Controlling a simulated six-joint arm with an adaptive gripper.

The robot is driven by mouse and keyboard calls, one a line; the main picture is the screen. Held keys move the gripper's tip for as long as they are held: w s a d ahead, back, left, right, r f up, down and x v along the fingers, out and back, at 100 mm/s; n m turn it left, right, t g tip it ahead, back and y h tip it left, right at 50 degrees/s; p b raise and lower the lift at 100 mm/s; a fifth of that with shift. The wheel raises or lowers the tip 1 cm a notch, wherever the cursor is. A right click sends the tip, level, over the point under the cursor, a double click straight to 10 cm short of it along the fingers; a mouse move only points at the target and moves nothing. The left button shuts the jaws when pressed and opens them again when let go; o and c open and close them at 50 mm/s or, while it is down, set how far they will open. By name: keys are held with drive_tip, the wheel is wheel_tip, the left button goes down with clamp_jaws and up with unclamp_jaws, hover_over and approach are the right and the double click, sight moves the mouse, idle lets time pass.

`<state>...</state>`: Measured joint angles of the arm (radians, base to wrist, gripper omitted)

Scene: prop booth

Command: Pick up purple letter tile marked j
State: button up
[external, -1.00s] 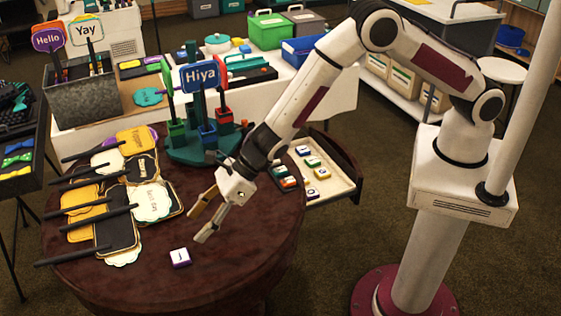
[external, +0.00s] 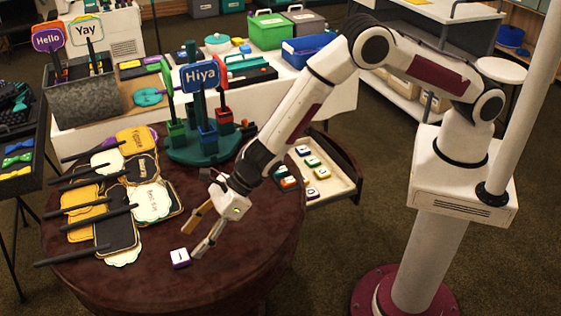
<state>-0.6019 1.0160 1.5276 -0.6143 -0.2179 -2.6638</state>
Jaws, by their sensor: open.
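The purple letter tile (external: 180,258) lies on the round dark wooden table (external: 228,272) near its front. Its top is white with a small mark that looks like a j, and its sides are purple. My gripper (external: 192,242) is open and empty, pointing down and to the left. Its two fingers are spread apart, with the tips just above and to the right of the tile. I cannot tell whether a finger touches the tile.
Several sign paddles (external: 118,235) with black handles are piled on the table's left side. A green stand (external: 205,148) holding a Hiya sign (external: 200,75) is at the back. An open drawer (external: 325,185) with letter tiles juts out at the right. The table's front is clear.

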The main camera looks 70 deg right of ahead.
sight(178, 256)
drive_tip(key=shift+w+a+f, duration=0.15)
idle(0.3)
drive_tip(key=shift+x, duration=2.55)
drive_tip(key=shift+a, duration=0.15)
drive_tip(key=c, duration=1)
